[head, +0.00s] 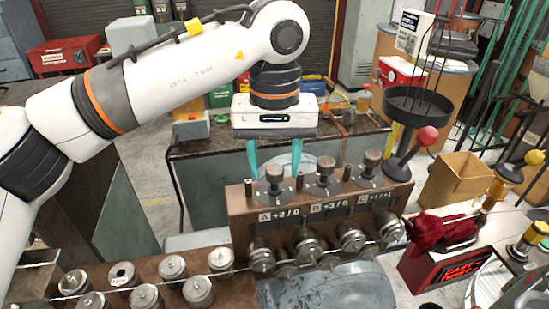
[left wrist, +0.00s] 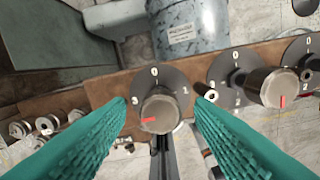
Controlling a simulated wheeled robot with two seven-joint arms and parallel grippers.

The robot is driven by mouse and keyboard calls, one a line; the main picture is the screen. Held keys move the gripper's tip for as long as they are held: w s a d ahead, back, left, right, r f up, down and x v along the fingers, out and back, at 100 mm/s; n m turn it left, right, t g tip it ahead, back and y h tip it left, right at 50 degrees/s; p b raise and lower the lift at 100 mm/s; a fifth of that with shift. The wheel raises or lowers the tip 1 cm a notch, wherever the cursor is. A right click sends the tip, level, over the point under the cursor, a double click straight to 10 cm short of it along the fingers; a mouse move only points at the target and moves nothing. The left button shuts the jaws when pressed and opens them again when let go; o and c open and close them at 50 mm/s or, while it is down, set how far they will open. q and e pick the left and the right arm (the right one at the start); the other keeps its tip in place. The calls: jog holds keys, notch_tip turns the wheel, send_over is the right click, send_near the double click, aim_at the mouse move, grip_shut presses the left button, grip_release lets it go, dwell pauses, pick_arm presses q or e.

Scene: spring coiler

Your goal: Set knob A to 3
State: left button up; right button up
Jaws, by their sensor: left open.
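Knob A (head: 273,180) is the leftmost of three grey knobs on top of the brown panel, above a plate reading "A +2/0". In the left wrist view, knob A (left wrist: 160,110) stands on a dark round dial with 0 at the far side, 1 at right and 3 at left. Its red mark is on the left part of its top; the near side of the dial is hidden. My left gripper (head: 275,158) is open, its teal fingers on either side of knob A, with gaps between fingers and knob in the left wrist view (left wrist: 163,115). My right gripper is out of view.
Knob B (head: 325,172) and knob C (head: 371,165) stand to the right, with short dark posts between the knobs. Metal rollers (head: 309,243) line the panel front with a wire across them. A red-ball lever (head: 427,136) stands at right.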

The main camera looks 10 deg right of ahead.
aim_at(274, 168)
pick_arm(q)
notch_tip(274, 168, up, 12)
jog(key=b, duration=0.1)
dwell(0.4)
